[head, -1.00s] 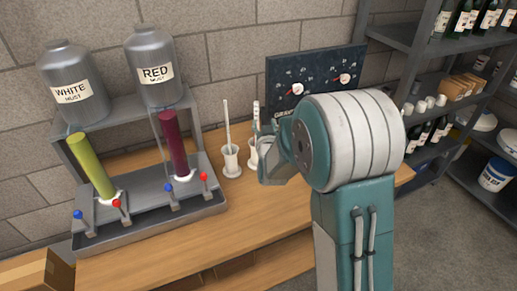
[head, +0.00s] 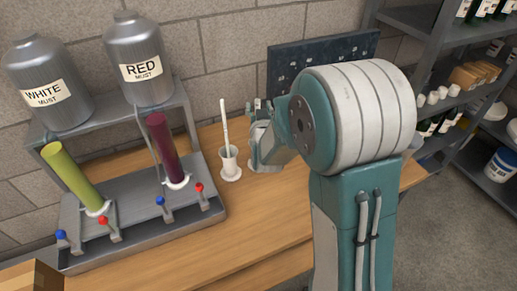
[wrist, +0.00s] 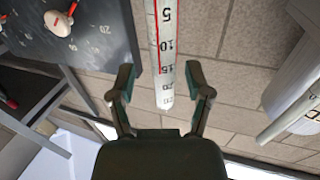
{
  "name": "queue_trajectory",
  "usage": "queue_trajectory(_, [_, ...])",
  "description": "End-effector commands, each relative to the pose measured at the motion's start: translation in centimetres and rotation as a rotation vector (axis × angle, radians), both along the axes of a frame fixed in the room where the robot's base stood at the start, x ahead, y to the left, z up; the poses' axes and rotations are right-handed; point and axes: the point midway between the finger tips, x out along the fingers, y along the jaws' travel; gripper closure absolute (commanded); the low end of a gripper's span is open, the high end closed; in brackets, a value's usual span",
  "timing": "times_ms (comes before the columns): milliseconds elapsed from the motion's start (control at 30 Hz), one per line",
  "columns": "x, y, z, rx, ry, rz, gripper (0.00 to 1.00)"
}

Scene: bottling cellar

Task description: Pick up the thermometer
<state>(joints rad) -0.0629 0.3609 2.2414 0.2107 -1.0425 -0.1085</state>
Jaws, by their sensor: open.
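The thermometer (wrist: 165,45) is a pale stick with a red line and numbers. In the wrist view it runs down from the top edge, and its free end lies between the spread fingers of my gripper (wrist: 160,75). There are gaps on both sides, so the fingers look clear of it.
A metal rack (head: 140,215) with a green and a dark red tube stands left on the wooden bench (head: 265,215). White and red must tanks (head: 140,60) are above it. A dark dial panel (head: 320,62) is behind my arm. Shelves with bottles (head: 440,50) stand right.

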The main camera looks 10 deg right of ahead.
Motion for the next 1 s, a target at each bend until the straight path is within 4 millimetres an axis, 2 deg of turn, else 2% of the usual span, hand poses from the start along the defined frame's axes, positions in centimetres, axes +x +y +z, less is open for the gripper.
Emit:
queue_trajectory(33, [0.0, 0.1, 0.0, 0.0, 0.0, 0.001, 0.35])
queue_trajectory(67, [0.0, 0.1, 0.0, 0.0, 0.0, 0.001, 0.49])
queue_trajectory(100, [0.1, 0.0, 0.0, 0.0, 0.0, 0.001, 0.67])
queue_trajectory(167, [0.1, -0.1, 0.0, 0.001, 0.001, 0.001, 0.93])
queue_trajectory(200, [0.1, -0.1, 0.0, 0.002, 0.001, 0.001, 1.0])
queue_trajectory(667, [0.1, -0.1, 0.3, 0.002, 0.0, 0.001, 1.0])
queue_trajectory(867, [0.1, -0.1, 2.4, 0.003, -0.003, 0.001, 1.0])
queue_trajectory(1000, [0.1, -0.1, 4.9, 0.001, -0.005, 0.001, 1.0])
